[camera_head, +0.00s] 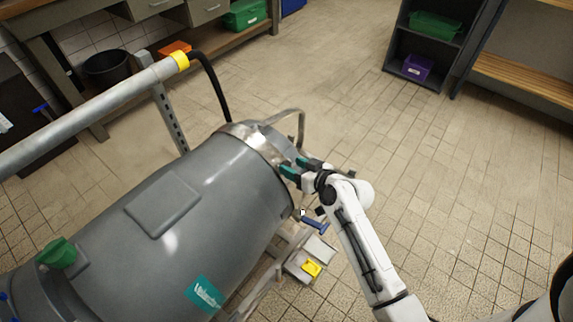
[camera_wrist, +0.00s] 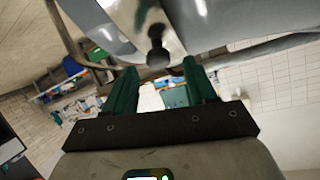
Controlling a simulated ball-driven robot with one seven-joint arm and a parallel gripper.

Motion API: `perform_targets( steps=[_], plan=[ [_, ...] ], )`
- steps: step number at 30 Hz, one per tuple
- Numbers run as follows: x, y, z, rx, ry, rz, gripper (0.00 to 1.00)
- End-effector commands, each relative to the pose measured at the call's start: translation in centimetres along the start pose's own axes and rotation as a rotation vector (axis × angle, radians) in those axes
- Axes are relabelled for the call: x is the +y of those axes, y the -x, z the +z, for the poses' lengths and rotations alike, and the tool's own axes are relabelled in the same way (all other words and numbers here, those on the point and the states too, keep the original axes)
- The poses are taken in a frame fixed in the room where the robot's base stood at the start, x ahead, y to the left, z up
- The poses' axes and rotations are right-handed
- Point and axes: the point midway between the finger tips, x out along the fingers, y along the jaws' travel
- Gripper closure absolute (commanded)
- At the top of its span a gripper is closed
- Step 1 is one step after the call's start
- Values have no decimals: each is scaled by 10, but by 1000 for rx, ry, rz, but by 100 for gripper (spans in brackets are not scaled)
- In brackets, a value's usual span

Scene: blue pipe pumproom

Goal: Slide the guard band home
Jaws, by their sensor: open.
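The guard band looks to be the shiny metal band (camera_head: 250,138) around the right end of the big grey cylindrical housing (camera_head: 150,225). In the wrist view the shiny band (camera_wrist: 150,14) is at the top, with a dark round knob (camera_wrist: 158,55) on a short stem hanging from it. My gripper (camera_head: 298,167) is at the band's right side, its green fingers pointing at the housing. In the wrist view my gripper (camera_wrist: 160,68) is open, with the knob lined up between the fingertips. I cannot tell whether a finger touches it. In the head view my fingers and hand hide the knob.
A bent metal rail (camera_head: 298,122) rises just behind my gripper. A grey pipe (camera_head: 90,112) with a yellow collar runs above the housing at left. A blue handle (camera_head: 314,225) and a yellow piece (camera_head: 312,268) sit low in front. The tiled floor (camera_head: 450,170) at right is clear.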

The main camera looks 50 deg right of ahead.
Motion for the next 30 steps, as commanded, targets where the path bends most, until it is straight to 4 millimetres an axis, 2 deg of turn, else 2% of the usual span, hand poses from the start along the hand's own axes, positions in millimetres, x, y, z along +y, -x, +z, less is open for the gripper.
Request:
perform_targets(
  steps=[3, 7, 19, 30],
  plan=[
    [0, -19, 0, 0, 0, 0, 44],
    [0, -31, 0, 0, -1, 0, 44],
    [0, -37, 0, -1, 0, 1, 44],
    [0, -37, 0, -1, 0, 0, 79]
  ],
)
